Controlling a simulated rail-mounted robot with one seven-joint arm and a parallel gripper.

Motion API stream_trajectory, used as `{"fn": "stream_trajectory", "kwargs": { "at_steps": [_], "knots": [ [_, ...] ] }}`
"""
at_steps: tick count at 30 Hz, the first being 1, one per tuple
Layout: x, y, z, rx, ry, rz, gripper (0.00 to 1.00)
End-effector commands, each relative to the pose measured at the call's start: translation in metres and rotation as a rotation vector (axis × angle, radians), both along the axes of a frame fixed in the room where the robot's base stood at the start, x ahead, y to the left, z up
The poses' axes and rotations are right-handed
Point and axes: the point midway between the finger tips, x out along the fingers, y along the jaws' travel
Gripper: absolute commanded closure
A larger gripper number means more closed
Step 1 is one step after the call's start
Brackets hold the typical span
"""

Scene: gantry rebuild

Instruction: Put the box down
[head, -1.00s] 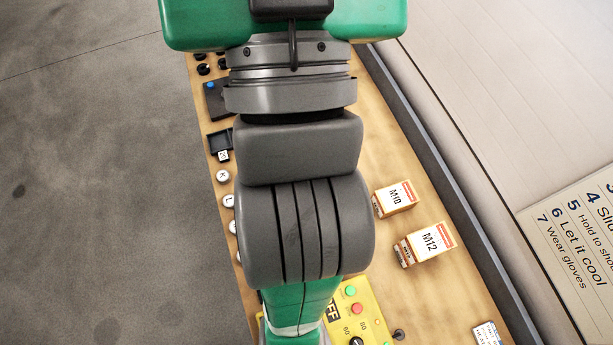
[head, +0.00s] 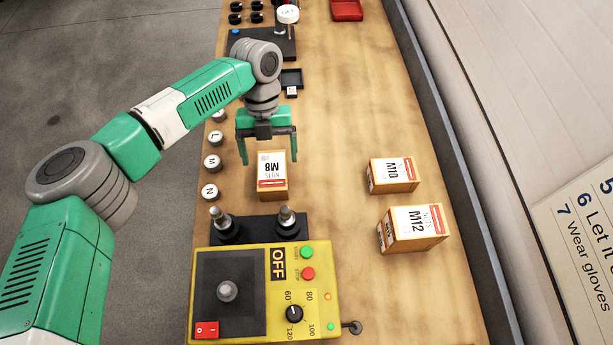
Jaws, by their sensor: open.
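The M8 nuts box (head: 272,176), a small wooden-coloured box with a white and red label, stands on the bench (head: 345,270). Its label reads upside down. The fingers are spread about as wide as the box or a little wider. I cannot tell whether a finger touches it.
The M10 box (head: 392,175) and M12 box (head: 412,230) stand to the right. A yellow control unit (head: 265,295) marked OFF is in front, with a dark stand (head: 258,228) behind it. Knobs such as M (head: 212,163) line the left edge. The bench middle is clear.

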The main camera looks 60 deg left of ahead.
Motion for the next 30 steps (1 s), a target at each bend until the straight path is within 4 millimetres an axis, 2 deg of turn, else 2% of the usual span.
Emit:
{"fn": "stream_trajectory", "kwargs": {
  "at_steps": [2,5,11,16,24,30],
  "knots": [
    [-0.008,0.006,-0.001,0.009,0.025,0.009,0.11],
    [-0.008,0.004,-0.003,0.007,0.024,0.007,0.11],
    [-0.010,-0.004,-0.025,0.004,0.020,0.006,0.11],
    [-0.009,-0.006,-0.031,0.005,0.019,0.005,0.11],
    [-0.010,-0.019,-0.073,0.002,0.018,0.004,0.11],
    [-0.011,-0.020,-0.076,0.006,0.018,0.003,0.11]
  ]
}}
